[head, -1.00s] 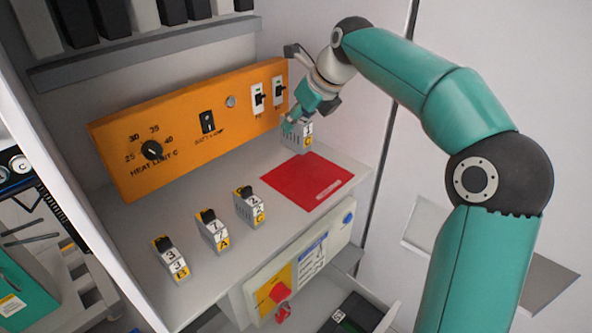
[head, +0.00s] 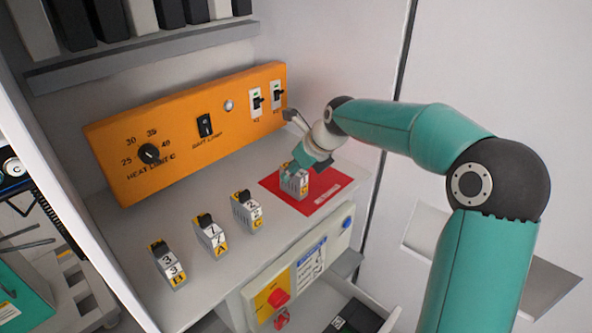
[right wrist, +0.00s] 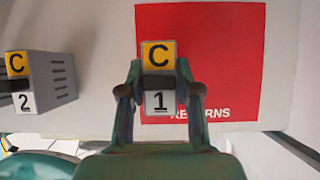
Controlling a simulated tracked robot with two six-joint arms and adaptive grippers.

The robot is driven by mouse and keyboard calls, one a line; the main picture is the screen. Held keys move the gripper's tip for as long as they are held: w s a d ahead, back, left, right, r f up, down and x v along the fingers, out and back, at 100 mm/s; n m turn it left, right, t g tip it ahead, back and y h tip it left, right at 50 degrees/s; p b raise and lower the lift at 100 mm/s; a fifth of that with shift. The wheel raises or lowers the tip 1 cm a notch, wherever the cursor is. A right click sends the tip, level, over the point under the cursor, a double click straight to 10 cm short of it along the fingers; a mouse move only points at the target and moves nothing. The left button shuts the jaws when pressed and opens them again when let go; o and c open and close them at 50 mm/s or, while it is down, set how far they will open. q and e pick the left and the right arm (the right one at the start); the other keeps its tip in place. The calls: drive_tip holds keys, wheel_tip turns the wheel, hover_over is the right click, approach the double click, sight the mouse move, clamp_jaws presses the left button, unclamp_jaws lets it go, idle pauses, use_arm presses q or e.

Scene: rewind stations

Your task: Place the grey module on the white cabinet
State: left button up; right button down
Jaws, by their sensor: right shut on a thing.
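My right gripper (head: 299,172) is shut on a grey module (head: 294,187) with a yellow C label and a white 1 label. In the right wrist view the fingers (right wrist: 159,100) stand on either side of the module (right wrist: 159,80). The module is upright over the left part of a red mat (head: 322,192) marked RETURNS; I cannot tell whether it touches the mat. The mat lies on the pale counter of the white cabinet (head: 130,225). My left gripper is not in view.
Three similar grey modules stand in a row to the left: C 2 (head: 247,213), A 1 (head: 211,236) and B 3 (head: 168,267). An orange control panel (head: 180,140) with a knob and switches stands behind. The mat's right part is clear.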

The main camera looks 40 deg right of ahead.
drive_tip(key=c, duration=0.8)
unclamp_jaws()
drive_tip(key=shift+f, duration=0.1)
drive_tip(key=shift+r, duration=0.25)
drive_tip(key=v, duration=1.1)
drive_tip(key=shift+s+r, duration=0.25)
drive_tip(key=shift+r, duration=0.1)
